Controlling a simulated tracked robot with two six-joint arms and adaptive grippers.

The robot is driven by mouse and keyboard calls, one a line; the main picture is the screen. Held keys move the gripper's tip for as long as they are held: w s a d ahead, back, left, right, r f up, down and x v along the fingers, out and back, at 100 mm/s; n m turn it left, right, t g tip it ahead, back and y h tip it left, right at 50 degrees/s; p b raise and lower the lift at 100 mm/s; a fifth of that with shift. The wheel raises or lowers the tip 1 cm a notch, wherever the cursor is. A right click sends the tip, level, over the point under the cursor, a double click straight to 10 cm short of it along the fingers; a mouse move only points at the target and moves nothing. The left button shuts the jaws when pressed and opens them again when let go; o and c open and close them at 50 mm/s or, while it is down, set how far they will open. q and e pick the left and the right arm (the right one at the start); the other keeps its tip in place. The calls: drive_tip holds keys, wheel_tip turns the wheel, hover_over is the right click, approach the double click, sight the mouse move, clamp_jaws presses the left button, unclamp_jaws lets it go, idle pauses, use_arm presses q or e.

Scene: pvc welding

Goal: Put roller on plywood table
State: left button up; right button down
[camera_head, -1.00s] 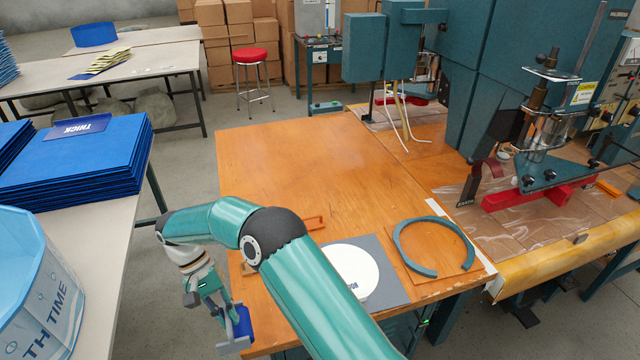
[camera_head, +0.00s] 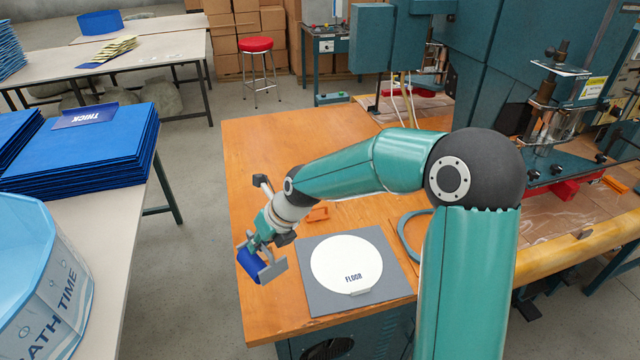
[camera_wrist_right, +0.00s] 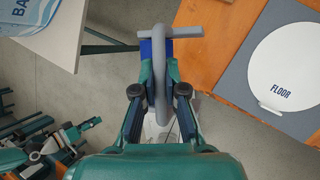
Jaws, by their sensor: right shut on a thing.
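The roller, with a grey handle and bar and a blue part, is held in my right gripper (camera_head: 266,240). In the head view the roller (camera_head: 250,266) overlaps the left edge of the orange plywood table (camera_head: 275,155) and appears above it.
A grey sheet with a white disc marked FLOOR (camera_head: 348,262) lies on the table, with a small orange piece (camera_head: 317,214) behind it. A curved teal strip (camera_head: 408,238) is partly hidden by my arm. The table's back half is clear. Blue stacks (camera_head: 90,160) stand left.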

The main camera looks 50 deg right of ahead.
drive_tip(key=shift+d, duration=0.1)
wheel_tip(320, 180, down, 20)
drive_tip(key=b, duration=0.8)
drive_tip(key=shift+f, duration=0.1)
drive_tip(key=shift+s, duration=0.1)
drive_tip(key=c, duration=1.2)
unclamp_jaws()
